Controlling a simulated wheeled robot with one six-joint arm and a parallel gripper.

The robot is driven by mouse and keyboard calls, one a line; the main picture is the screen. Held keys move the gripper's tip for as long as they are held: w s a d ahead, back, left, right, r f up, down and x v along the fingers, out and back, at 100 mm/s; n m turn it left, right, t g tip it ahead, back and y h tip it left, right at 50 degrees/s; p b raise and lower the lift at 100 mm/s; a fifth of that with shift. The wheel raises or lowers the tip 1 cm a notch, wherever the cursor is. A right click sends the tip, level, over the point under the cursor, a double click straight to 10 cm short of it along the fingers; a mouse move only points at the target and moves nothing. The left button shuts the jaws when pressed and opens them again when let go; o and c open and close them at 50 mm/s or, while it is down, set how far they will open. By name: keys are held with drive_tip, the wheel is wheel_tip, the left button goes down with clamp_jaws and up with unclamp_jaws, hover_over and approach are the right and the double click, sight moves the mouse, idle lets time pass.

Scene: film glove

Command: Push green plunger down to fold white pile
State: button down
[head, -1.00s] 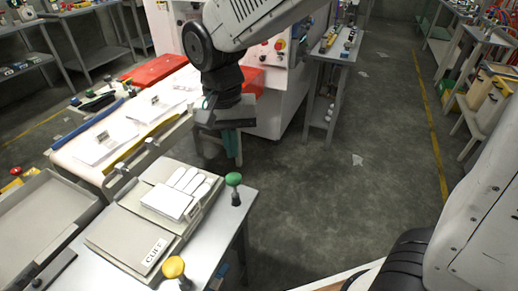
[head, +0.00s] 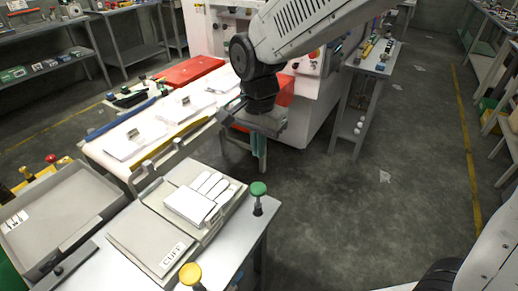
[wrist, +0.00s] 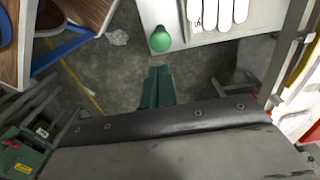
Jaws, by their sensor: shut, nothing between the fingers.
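The green plunger (head: 258,189) stands upright at the right edge of the grey bench, its round knob on a dark stem. In the wrist view its knob (wrist: 160,40) shows near the top. The white pile (head: 198,197), glove-shaped with several fingers, lies on a beige folding board (head: 152,233) left of the plunger. Part of it shows at the top of the wrist view (wrist: 215,14). My gripper (head: 261,152) is shut and empty, pointing down beyond the plunger and apart from it. Its dark green fingers (wrist: 157,84) show below the knob in the wrist view.
A yellow knob (head: 190,274) stands at the bench's near edge. An empty grey tray (head: 62,215) lies on the left. A white table (head: 165,118) with flat white pieces is behind the board. Open floor (head: 340,220) lies right of the bench.

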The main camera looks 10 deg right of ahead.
sight(259, 189)
wheel_tip(259, 189, down, 11)
drive_tip(key=shift+f, duration=0.2)
idle(0.3)
wheel_tip(259, 189, down, 5)
drive_tip(key=shift+f, duration=0.15)
drive_tip(key=shift+s+f, duration=0.15)
drive_tip(key=shift+s+d+f, duration=0.1)
drive_tip(key=shift+s, duration=0.05)
idle(1.2)
drive_tip(key=shift+r, duration=0.4)
wheel_tip(259, 189, up, 14)
drive_tip(key=shift+w, duration=0.25)
drive_tip(key=shift+f, duration=0.1)
